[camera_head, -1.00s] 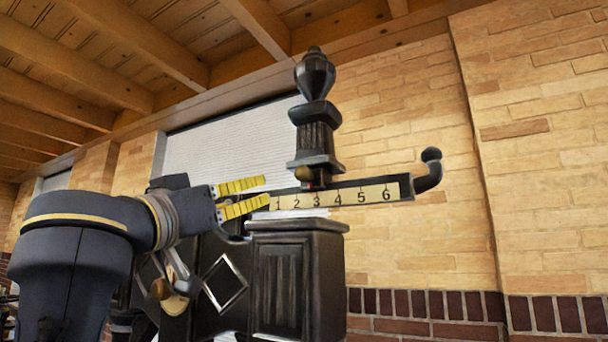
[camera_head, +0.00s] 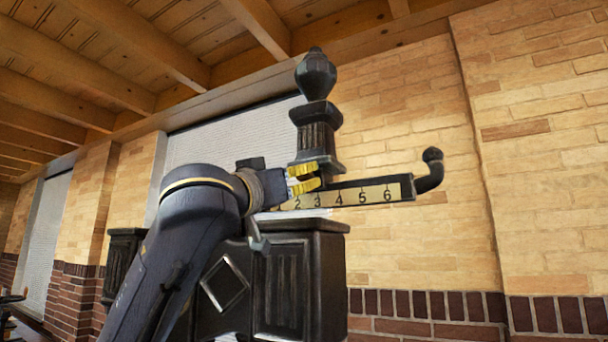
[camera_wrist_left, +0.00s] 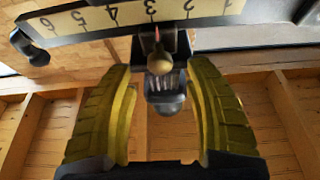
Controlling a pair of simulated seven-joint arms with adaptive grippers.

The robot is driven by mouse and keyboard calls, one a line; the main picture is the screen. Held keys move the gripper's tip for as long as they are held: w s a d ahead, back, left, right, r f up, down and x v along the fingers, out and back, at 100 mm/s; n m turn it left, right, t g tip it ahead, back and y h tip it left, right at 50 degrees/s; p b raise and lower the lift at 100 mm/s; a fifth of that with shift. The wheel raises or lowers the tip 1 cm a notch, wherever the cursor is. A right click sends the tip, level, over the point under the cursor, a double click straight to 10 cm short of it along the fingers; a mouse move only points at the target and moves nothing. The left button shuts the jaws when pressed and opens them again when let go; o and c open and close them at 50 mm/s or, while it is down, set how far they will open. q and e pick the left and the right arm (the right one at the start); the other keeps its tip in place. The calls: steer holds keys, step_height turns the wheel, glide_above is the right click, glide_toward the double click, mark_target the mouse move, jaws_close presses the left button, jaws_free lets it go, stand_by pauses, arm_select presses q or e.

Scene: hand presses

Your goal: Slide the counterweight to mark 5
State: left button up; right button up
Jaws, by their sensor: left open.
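The dark beam carries a pale scale (camera_head: 350,196) with numbered marks; it runs across the top of the left wrist view (camera_wrist_left: 120,18). The counterweight's brass knob (camera_wrist_left: 160,62) and red pointer show in the wrist view, with the pointer close to mark 3, slightly toward 2. In the head view the knob is hidden behind my left gripper (camera_head: 308,179). That gripper is open, its yellow fingers on either side of the knob with gaps visible. A dark fluted post with an urn top (camera_head: 317,125) rises above the beam there; whether it belongs to the counterweight is unclear.
The beam ends in an upturned hook (camera_head: 432,165) at the right. A dark cabinet-like press body (camera_head: 300,275) stands below the beam. Brick walls and a pale shutter lie behind. The space right of the post, above the beam, is free.

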arm_select(q)
steer(key=shift+x, duration=2.5)
steer(key=shift+c, duration=0.3)
jaws_close()
